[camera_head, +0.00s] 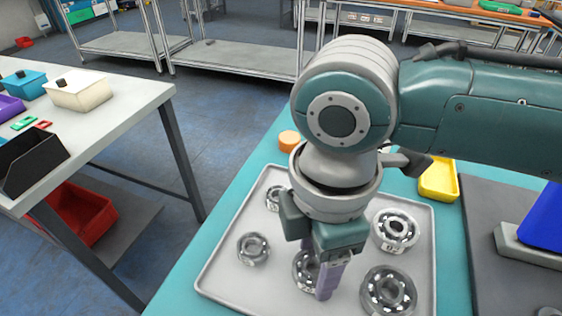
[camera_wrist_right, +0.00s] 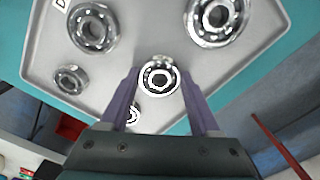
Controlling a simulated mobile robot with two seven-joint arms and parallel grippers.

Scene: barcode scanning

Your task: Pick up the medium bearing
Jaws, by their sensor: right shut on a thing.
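My right gripper (camera_head: 320,280) points down over the grey tray (camera_head: 225,277), its purple fingers around a metal bearing (camera_head: 301,266) of middle size. In the right wrist view the fingers (camera_wrist_right: 161,82) are shut on that bearing (camera_wrist_right: 160,92), one on each side. A finger hides part of it in the head view. I cannot tell whether it touches the tray. Two larger bearings lie to the right, one near (camera_head: 388,291) and one farther back (camera_head: 395,231). Two smaller bearings lie to the left, one near (camera_head: 253,249) and one farther back (camera_head: 273,199). My left gripper is not in view.
The tray sits on a teal table (camera_head: 215,235). A yellow bin (camera_head: 439,180) and a dark mat (camera_head: 500,280) are to the right. An orange round object (camera_head: 289,140) stands behind the tray. A white table (camera_head: 120,105) with boxes is at left, across an open floor gap.

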